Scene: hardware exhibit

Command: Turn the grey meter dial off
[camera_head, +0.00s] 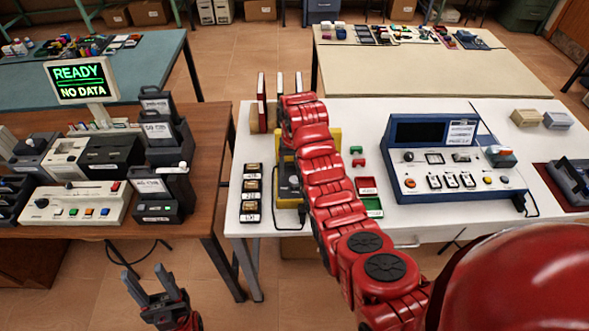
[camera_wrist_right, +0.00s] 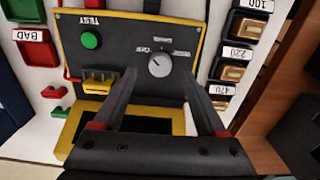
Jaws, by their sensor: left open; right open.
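The grey meter dial (camera_wrist_right: 158,66) is a small round knob on the dark panel of a yellow-edged meter (camera_wrist_right: 110,55) in the right wrist view. Small white labels curve around it; one seems to read OFF. I cannot tell its exact setting. My right gripper (camera_wrist_right: 164,68) is open, its two dark fingers on either side of the dial in this view; contact is not clear. In the head view the meter (camera_head: 287,187) is mostly hidden by my red right arm, as is the dial. My left gripper (camera_head: 154,284) is open and empty, low over the floor.
The meter has a green TEST button (camera_wrist_right: 91,40). Labelled blocks (camera_head: 251,194) stand beside it, and red and green trays (camera_head: 368,186) on its other side. A blue instrument (camera_head: 455,185) stands further right on the white table (camera_head: 420,108). A brown table (camera_head: 215,115) is at left.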

